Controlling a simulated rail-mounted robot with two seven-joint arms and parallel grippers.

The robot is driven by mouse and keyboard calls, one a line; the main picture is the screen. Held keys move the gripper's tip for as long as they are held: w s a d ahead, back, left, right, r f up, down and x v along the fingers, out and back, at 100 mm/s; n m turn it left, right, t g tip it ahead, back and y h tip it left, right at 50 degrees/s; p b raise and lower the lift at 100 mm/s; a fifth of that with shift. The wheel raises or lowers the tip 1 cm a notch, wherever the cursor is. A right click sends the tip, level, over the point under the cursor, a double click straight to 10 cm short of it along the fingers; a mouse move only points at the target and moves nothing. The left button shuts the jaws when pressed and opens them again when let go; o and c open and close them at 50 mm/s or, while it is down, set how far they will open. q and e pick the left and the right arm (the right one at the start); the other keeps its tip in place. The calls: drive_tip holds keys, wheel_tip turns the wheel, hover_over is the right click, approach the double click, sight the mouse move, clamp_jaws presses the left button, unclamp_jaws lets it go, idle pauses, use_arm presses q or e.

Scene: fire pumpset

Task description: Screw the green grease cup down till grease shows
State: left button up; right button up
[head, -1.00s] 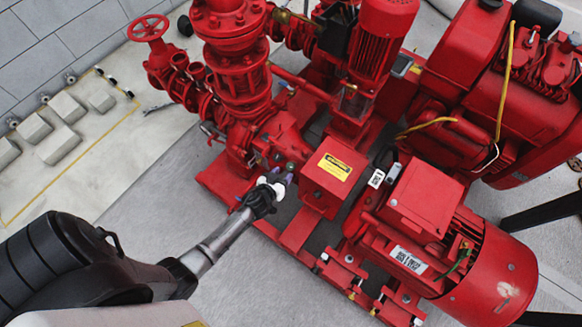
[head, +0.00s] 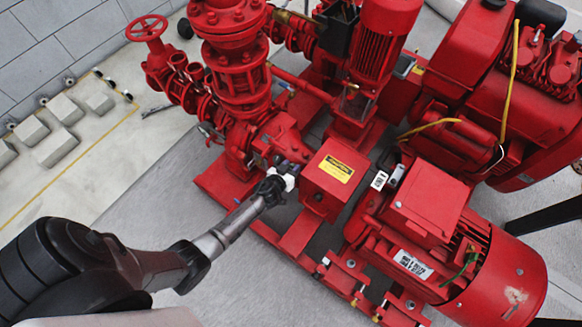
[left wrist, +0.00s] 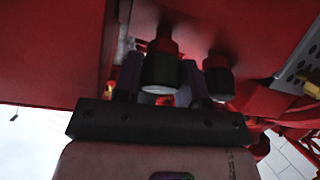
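In the left wrist view a dark cup with a faint green tint (left wrist: 160,74) and a pale lower rim sits between the two fingers of my left gripper (left wrist: 160,82). It looks like the green grease cup, though the light is dim. I cannot tell whether the fingers press on it or stand just beside it. A second dark cup (left wrist: 218,76) is close by on the right, outside the fingers. In the head view my left gripper (head: 280,179) is at the red pump housing and hides the cup. No grease can be made out. My right gripper is not in view.
A red box with a yellow caution label (head: 337,168) stands just right of my left gripper. The red pump casing and pipework (head: 240,80) rise behind it. A motor (head: 490,270) lies at the lower right. The grey floor (head: 150,190) to the left is clear.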

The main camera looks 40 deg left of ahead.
use_arm(q)
drive_tip(key=c, duration=0.5)
drive_tip(key=shift+m+h, duration=0.3)
drive_tip(key=shift+m, duration=0.1)
drive_tip(key=m+h+p, duration=0.1)
drive_tip(key=m, duration=0.2)
drive_tip(key=shift+r+m+p, duration=0.1)
drive_tip(key=shift+m+p, duration=0.2)
drive_tip(key=shift+p, duration=0.1)
drive_tip(key=m+h+p, duration=0.2)
drive_tip(key=m, duration=0.2)
drive_tip(key=m+p, duration=0.1)
drive_tip(key=m, duration=0.1)
drive_tip(key=m+g+h, duration=0.1)
drive_tip(key=m, duration=0.1)
drive_tip(key=shift+h+p, duration=0.3)
drive_tip(key=shift+p, duration=0.05)
drive_tip(key=shift+d+m+g+p, duration=0.1)
drive_tip(key=shift+m+g+p, duration=0.2)
drive_tip(key=shift+m, duration=0.8)
drive_tip(key=shift+h, duration=0.3)
